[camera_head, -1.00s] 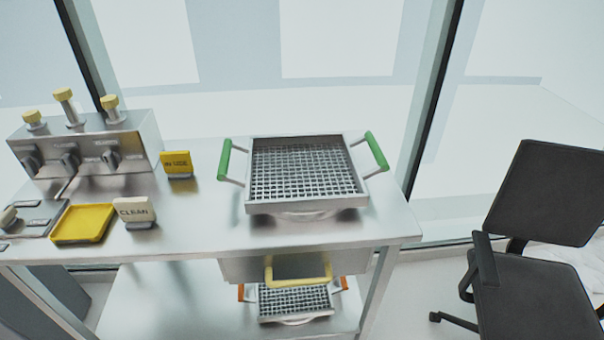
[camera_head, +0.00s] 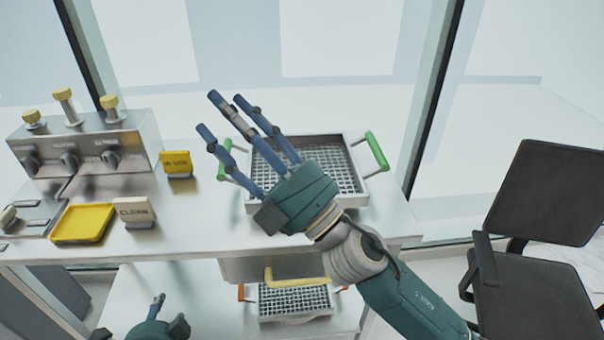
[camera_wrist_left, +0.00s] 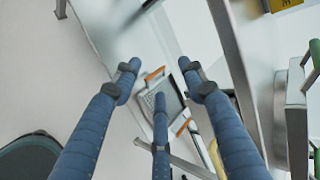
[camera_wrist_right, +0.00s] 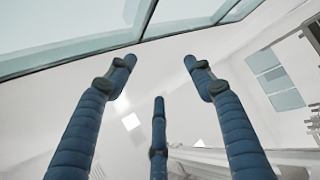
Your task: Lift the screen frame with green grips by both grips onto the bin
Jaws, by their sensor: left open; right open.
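The screen frame (camera_head: 335,170), a metal mesh tray, lies on the tabletop. Its left green grip (camera_head: 224,160) and right green grip (camera_head: 377,151) stick out at the sides. My right gripper (camera_head: 232,135) is open and empty, its fingers pointing up and left in front of the frame's left half, partly hiding it. My left gripper (camera_head: 148,315) is open and empty, low at the bottom left, below the tabletop edge. A green grip shows at the right edge of the left wrist view (camera_wrist_left: 314,58). I cannot clearly identify the bin.
Under the tabletop is a grey metal box (camera_head: 238,270) with a yellow handle (camera_head: 298,281). A smaller screen with orange grips (camera_head: 292,302) lies on the lower shelf. A valve panel (camera_head: 85,150), yellow tray (camera_head: 82,224) and signs (camera_head: 134,210) occupy the left tabletop. A black chair (camera_head: 545,200) stands right.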

